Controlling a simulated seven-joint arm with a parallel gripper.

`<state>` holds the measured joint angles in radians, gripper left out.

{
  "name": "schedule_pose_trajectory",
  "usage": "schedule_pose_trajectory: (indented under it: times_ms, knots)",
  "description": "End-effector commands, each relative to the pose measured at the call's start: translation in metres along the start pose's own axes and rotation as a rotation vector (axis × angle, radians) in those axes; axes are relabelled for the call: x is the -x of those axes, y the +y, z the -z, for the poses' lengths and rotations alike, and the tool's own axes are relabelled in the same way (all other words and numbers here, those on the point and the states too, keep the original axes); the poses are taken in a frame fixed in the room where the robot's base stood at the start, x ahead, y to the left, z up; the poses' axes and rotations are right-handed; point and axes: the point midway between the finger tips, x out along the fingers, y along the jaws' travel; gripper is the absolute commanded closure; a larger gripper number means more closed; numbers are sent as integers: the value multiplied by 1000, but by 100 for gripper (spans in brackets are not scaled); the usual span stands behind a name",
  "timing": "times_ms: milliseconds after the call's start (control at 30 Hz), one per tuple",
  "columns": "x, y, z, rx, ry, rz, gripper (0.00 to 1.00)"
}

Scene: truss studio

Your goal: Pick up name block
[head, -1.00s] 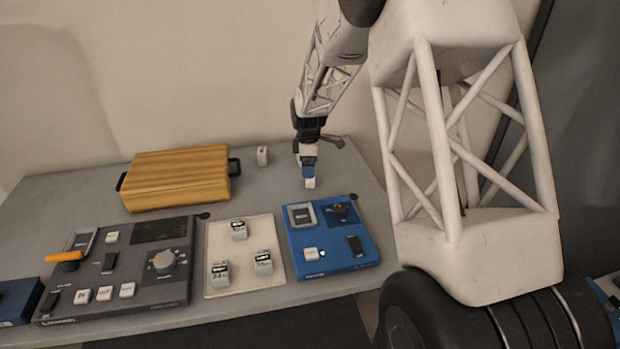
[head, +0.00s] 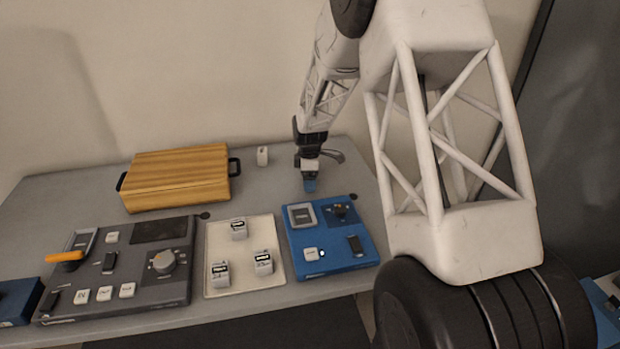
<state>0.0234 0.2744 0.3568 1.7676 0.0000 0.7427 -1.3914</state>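Three small white blocks with dark-and-white labels stand apart on a cream tray (head: 245,283): a back block (head: 239,230), a front-left block (head: 220,274) and a front-right block (head: 263,263). The lettering is too small to read, so I cannot tell which is the name block. Another small pale block (head: 262,156) stands alone at the back, right of the wooden case. My gripper (head: 310,187) points down near the back right of the table, behind the blue panel and away from the tray. Its blue tips are too small to show whether they are open or hold anything.
A wooden case (head: 178,178) with black handles stands at the back left. A dark control panel (head: 120,270) with knobs, keys and an orange lever lies left of the tray. A blue panel (head: 330,236) lies right of it.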

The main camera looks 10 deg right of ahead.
Motion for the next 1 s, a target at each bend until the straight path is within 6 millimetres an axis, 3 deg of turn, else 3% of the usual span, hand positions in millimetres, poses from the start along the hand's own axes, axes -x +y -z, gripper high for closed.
schedule_pose_trajectory:
  times_ms: [433,767,1000]
  knots:
    - [0,0,0,0,0,0,12]
    - [0,0,0,0,0,0,63]
    - [1,0,0,0,0,0,64]
